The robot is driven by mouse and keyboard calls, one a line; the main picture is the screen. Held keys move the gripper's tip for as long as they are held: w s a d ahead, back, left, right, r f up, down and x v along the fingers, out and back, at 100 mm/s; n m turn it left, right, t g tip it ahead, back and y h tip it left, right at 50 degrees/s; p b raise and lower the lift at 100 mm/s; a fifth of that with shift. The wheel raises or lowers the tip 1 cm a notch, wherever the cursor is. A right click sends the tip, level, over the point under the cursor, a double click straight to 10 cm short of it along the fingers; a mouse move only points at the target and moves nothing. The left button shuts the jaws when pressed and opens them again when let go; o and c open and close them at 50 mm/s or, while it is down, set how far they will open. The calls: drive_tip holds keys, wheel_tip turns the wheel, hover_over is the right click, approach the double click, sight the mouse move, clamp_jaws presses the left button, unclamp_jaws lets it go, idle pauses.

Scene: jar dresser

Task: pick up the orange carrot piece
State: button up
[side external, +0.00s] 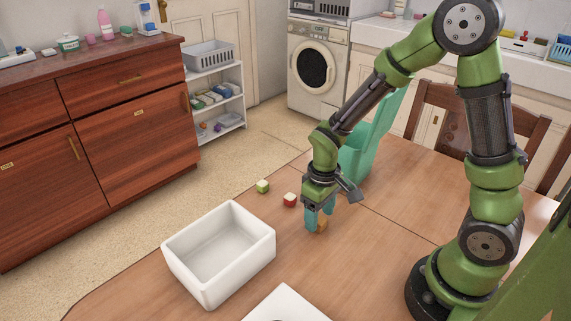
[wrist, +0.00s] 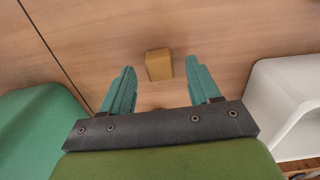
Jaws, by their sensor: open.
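The orange carrot piece (wrist: 159,65) is a small block lying on the wooden table. In the wrist view it sits just beyond and between the tips of my two teal fingers, nearer the right one. My gripper (wrist: 161,75) is open, with bare table between its fingers. In the side external view my gripper (side external: 318,222) points down at the table, and the orange carrot piece (side external: 322,226) shows beside the fingers, partly hidden by them. I cannot tell from that view whether they touch.
A white bin (side external: 218,252) stands left of my gripper. A red-and-white cube (side external: 290,200) and a green-and-white cube (side external: 263,187) lie behind it. A teal chair-like object (side external: 366,150) stands close behind my arm. Another white item (side external: 285,305) is at the front edge. Table right of my gripper is clear.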

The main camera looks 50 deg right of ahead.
drive_tip(key=shift+f, duration=0.55)
drive_tip(key=c, duration=1.1)
drive_tip(key=w+r, duration=0.1)
drive_tip(key=r, duration=0.5)
drive_tip(key=w+d+r, duration=0.1)
drive_tip(key=w+r, duration=0.1)
drive_tip(key=r, duration=0.3)
drive_tip(key=w+r, duration=0.2)
drive_tip(key=r, duration=0.4)
drive_tip(key=shift+w+d+r, duration=0.15)
drive_tip(key=shift+d+r, duration=0.1)
drive_tip(key=shift+r, duration=0.1)
